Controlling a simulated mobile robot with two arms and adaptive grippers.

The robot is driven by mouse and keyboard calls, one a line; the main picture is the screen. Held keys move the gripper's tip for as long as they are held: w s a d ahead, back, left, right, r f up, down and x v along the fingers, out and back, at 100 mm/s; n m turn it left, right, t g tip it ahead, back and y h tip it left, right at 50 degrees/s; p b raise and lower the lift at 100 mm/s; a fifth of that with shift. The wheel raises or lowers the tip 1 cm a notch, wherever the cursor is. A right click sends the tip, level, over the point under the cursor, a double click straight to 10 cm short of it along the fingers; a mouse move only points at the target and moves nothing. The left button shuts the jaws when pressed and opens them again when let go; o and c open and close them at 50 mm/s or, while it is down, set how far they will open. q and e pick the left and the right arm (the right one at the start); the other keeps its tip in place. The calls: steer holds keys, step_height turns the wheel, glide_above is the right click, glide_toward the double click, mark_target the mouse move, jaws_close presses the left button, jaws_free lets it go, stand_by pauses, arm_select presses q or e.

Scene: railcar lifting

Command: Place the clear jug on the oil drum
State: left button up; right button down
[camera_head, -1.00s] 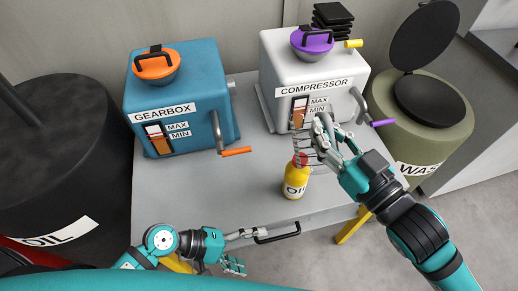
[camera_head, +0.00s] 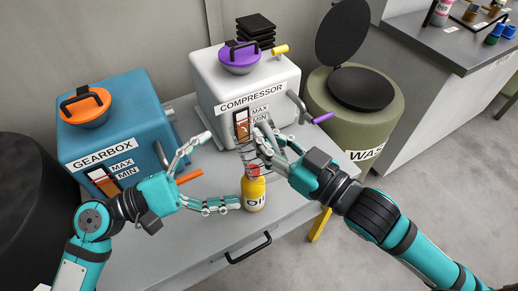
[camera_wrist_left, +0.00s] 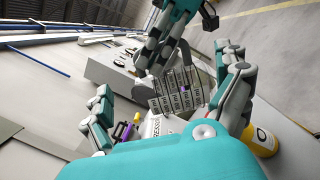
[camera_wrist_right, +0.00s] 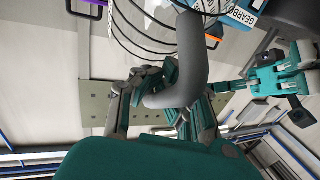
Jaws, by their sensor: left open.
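The clear jug (camera_head: 247,152) is see-through with dark measuring lines and a grey handle. It is up in front of the compressor; its lines also show in the left wrist view (camera_wrist_left: 178,92). My right gripper (camera_head: 265,150) is shut on the jug's handle (camera_wrist_right: 186,62). My left gripper (camera_head: 216,170) is open and empty, just left of the jug, its fingers spread towards it. The black oil drum (camera_head: 22,195) stands at the far left, partly cut off by the picture edge and partly behind my left arm.
A yellow oil bottle (camera_head: 254,193) stands on the grey table (camera_head: 195,250) below the jug, close to my left gripper's lower finger. The blue gearbox (camera_head: 115,130) and white compressor (camera_head: 225,82) stand behind. The green waste drum (camera_head: 385,122) is at right, lid open.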

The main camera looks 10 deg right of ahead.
arm_select(q)
steer(key=x, duration=1)
steer(key=shift+w+d, duration=0.15)
steer(key=shift+d, duration=0.05)
steer(key=shift+c, duration=0.3)
steer(key=c, duration=0.9)
arm_select(e)
steer(key=c, duration=1.4)
jaws_free()
steer(key=shift+r, duration=0.1)
steer(key=shift+c, duration=0.2)
steer(key=shift+d, duration=0.15)
